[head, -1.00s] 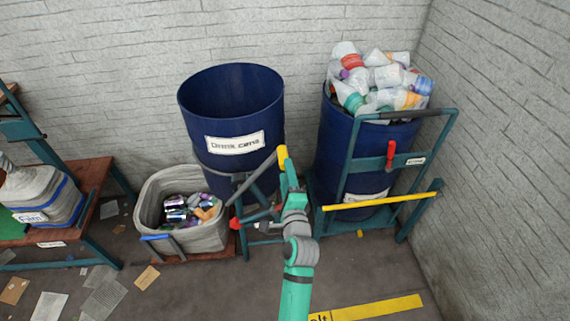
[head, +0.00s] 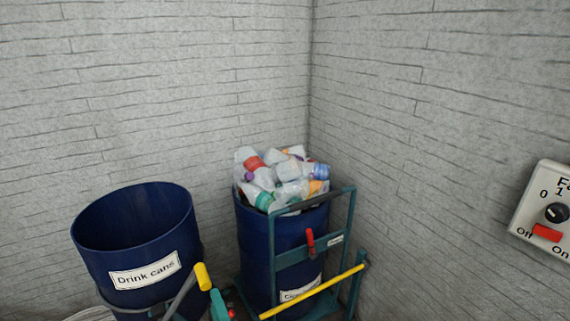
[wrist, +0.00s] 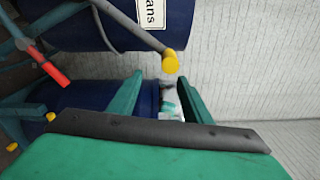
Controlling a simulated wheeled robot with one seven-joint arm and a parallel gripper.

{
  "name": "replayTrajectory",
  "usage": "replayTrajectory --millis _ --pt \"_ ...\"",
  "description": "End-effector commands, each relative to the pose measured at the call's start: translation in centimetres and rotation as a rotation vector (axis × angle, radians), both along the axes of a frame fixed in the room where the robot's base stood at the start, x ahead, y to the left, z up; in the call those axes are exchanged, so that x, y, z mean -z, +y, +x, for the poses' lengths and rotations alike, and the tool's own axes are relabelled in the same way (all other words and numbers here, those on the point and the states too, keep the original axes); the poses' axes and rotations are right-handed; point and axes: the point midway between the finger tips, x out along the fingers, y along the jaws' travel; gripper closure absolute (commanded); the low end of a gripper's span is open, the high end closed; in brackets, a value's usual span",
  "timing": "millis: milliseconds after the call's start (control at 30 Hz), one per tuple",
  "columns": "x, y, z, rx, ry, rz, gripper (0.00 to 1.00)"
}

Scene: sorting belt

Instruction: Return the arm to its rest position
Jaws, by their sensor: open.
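My gripper (wrist: 160,98) is open in the wrist view, its two green fingers apart with nothing held between them. Behind the gap show a dark blue drum and some pale plastic. In the head view only a small green part of my gripper (head: 218,306) shows at the bottom edge, beside the yellow-tipped handle (head: 203,276). The rest of my arm is out of that view. In the wrist view the same yellow tip (wrist: 170,63) is just beyond the fingers; I cannot tell whether they touch.
The drink cans drum (head: 120,245) stands at left, its visible inside empty. A second blue drum (head: 258,240), heaped with plastic bottles (head: 280,180), stands in a green frame with a yellow bar (head: 315,290). A switch box (head: 548,212) is on the right wall.

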Motion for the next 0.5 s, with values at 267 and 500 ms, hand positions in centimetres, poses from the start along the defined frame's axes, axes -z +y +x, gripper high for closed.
replayTrajectory --millis 267,500 --pt "6.2 -7.0 -6.5 0.134 -0.065 -0.283 0.55" --pt "9.5 -12.4 -13.6 0.219 -0.122 -0.577 0.55"
